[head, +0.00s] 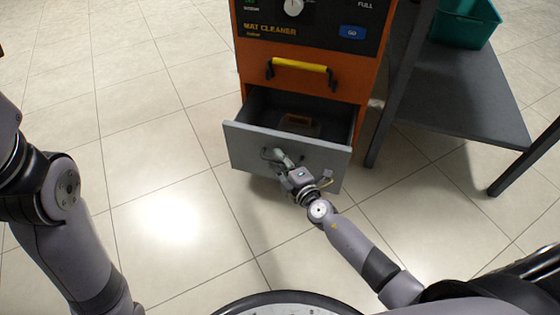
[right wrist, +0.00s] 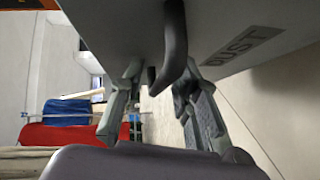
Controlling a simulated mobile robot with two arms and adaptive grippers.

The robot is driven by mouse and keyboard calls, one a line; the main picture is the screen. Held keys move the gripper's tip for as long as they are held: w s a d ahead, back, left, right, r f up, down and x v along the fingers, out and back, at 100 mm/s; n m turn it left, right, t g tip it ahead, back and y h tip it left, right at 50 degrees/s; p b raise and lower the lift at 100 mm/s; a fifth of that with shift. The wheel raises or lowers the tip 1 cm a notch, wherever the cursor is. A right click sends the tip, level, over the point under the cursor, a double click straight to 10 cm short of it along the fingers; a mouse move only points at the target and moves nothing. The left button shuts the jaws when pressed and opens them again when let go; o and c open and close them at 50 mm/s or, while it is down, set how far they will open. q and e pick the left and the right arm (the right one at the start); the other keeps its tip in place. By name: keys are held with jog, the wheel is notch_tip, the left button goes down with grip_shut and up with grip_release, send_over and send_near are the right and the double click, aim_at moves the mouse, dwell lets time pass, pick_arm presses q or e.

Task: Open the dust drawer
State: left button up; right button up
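The dust drawer is a grey-fronted drawer (head: 240,146) low in the orange mat cleaner cabinet. It stands pulled out, with its dark inside showing from above. Its front also shows in the right wrist view (right wrist: 125,25), with the word "DUST" on it. My right gripper (head: 274,159) is at the drawer front. In the right wrist view its two fingers (right wrist: 158,82) are apart, with the dark drawer handle (right wrist: 175,40) between them and gaps visible beside it. My left arm shows at the left, but its gripper is out of the picture.
A brown block-like object (head: 298,121) lies inside the drawer. A yellow handle (head: 299,65) is on the orange panel above. A dark table (head: 460,95) with a green bin (head: 464,28) stands to the right. The tiled floor at the left is clear.

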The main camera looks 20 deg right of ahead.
grip_shut()
dwell(0.3)
dwell(0.6)
